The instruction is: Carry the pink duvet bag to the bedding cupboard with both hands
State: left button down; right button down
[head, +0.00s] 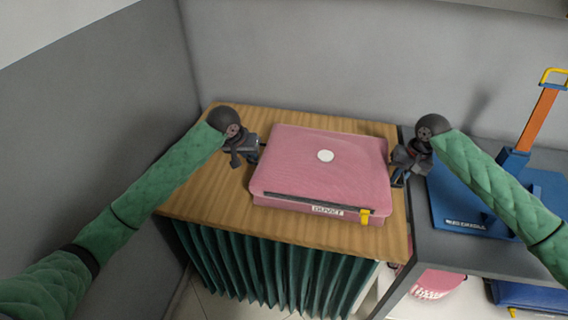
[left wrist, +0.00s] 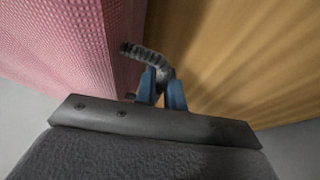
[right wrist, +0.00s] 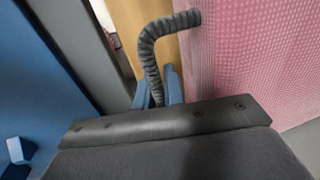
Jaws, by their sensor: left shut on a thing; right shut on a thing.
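The pink duvet bag (head: 320,165) lies flat at the wooden top (head: 225,195) of a cabinet with a green curtain. It has a white round spot, a front zip with a yellow pull and a DUVET label. My left gripper (head: 257,150) is at its left side, shut on a dark ribbed handle (left wrist: 143,54). My right gripper (head: 397,176) is at its right side, shut on the other ribbed handle (right wrist: 149,52). The bag looks level. Whether its underside touches the wood is hard to tell. I cannot tell which furniture is the bedding cupboard.
A grey counter (head: 436,262) adjoins on the right, bearing a blue stand (head: 462,208) with an orange post close to my right arm. Below it are a pink item (head: 437,283) and a blue item (head: 530,296). Grey walls close the back and left. Bare wood lies left of the bag.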

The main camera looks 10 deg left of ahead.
pick_arm(q)
jog(key=shift+a+f+b, duration=0.1)
jog(key=shift+f+b, duration=0.35)
jog(key=shift+f, duration=0.1)
pick_arm(e)
jog(key=shift+d+f, duration=0.1)
jog(key=shift+f, duration=0.45)
pick_arm(q)
jog(key=c, duration=1.5)
grip_release()
pick_arm(e)
jog(key=c, duration=1.5)
grip_release()
pick_arm(q)
notch_tip(320, 180, up, 10)
jog(key=shift+f, duration=0.1)
pick_arm(e)
notch_tip(320, 180, up, 12)
jog(key=d, duration=0.2)
jog(key=shift+d+f, duration=0.1)
